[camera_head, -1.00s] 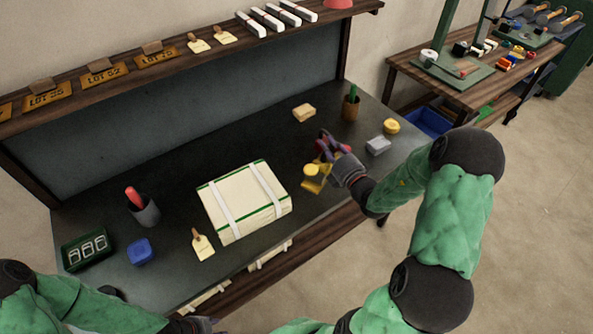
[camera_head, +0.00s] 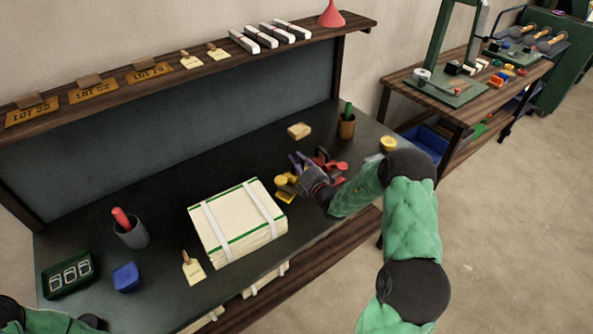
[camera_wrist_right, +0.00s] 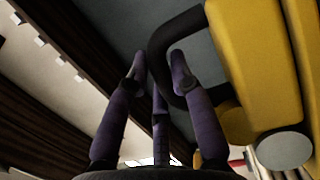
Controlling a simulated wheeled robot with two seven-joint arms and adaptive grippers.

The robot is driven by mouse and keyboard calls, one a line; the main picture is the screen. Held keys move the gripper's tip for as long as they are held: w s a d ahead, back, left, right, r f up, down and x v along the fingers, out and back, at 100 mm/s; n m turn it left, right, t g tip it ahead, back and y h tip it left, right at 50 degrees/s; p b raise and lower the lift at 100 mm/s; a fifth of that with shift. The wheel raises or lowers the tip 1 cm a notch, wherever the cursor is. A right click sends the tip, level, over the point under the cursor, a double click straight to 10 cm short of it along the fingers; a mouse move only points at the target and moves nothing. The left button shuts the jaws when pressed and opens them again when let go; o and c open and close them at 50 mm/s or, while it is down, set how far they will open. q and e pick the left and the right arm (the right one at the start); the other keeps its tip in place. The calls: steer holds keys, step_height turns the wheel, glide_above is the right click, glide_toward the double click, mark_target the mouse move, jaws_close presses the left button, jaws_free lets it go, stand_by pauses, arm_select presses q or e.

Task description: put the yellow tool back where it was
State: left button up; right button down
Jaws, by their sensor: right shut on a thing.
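The yellow tool (camera_head: 284,190) is just right of the cream strapped bundle (camera_head: 237,222) on the dark bench top. My right gripper (camera_head: 302,166) is at the tool, its purple fingers shut on the tool's dark handle. The right wrist view shows the tool's yellow body (camera_wrist_right: 248,60) close up at the right, with the black handle (camera_wrist_right: 160,62) at the fingers (camera_wrist_right: 158,70). I cannot tell whether the tool touches the bench. A red tool (camera_head: 340,167) lies just right of the gripper, partly hidden by it.
A wooden block (camera_head: 299,131), a brown cup (camera_head: 346,127) and a yellow roll (camera_head: 388,144) stand farther back right. A grey cup (camera_head: 131,235), blue box (camera_head: 126,277), green tray (camera_head: 68,276) and tag (camera_head: 193,267) are left. Bench behind the bundle is clear.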

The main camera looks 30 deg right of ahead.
steer(key=shift+w+f, duration=0.1)
steer(key=shift+w, duration=0.15)
steer(key=f, duration=0.1)
steer(key=f+b, duration=0.2)
steer(key=shift+w+f, duration=0.25)
steer(key=shift+f, duration=0.1)
steer(key=shift+r, duration=0.1)
steer(key=c, duration=1.4)
jaws_free()
steer(key=shift+f, duration=0.3)
steer(key=shift+c, duration=0.2)
steer(key=o, duration=0.4)
steer(key=shift+s, duration=0.1)
steer(key=shift+c, duration=0.2)
steer(key=shift+r, duration=0.1)
